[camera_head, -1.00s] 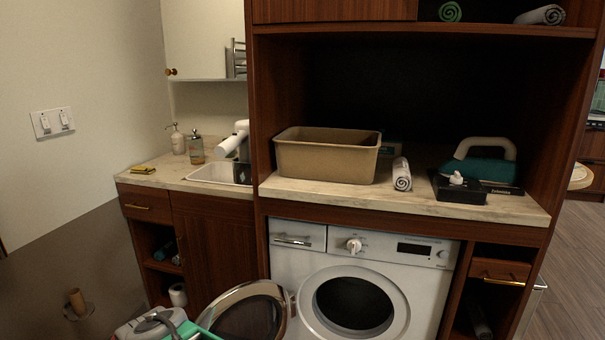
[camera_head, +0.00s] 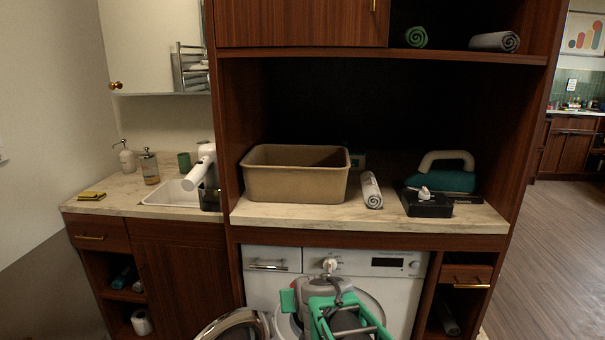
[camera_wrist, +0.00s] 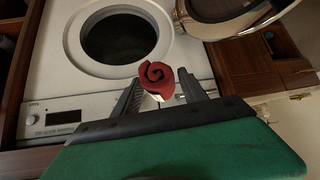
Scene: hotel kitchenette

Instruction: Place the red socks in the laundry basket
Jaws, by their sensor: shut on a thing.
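A rolled red sock bundle (camera_wrist: 157,74) sits between the fingers of my gripper (camera_wrist: 159,90) in the wrist view. My gripper is shut on it. In the head view my green and grey arm (camera_head: 340,312) is in front of the washing machine, below the counter; the socks cannot be made out there. A tan, rectangular, open-topped basket (camera_head: 295,184) stands on the counter above the washer. Its inside is mostly hidden by its front wall.
The washing machine (camera_head: 272,260) has its round door (camera_head: 234,328) swung open to the left. A rolled grey-white towel (camera_head: 371,190), a black box (camera_head: 427,206) and a teal iron (camera_head: 447,180) are right of the basket. A shelf (camera_head: 380,55) overhangs the counter.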

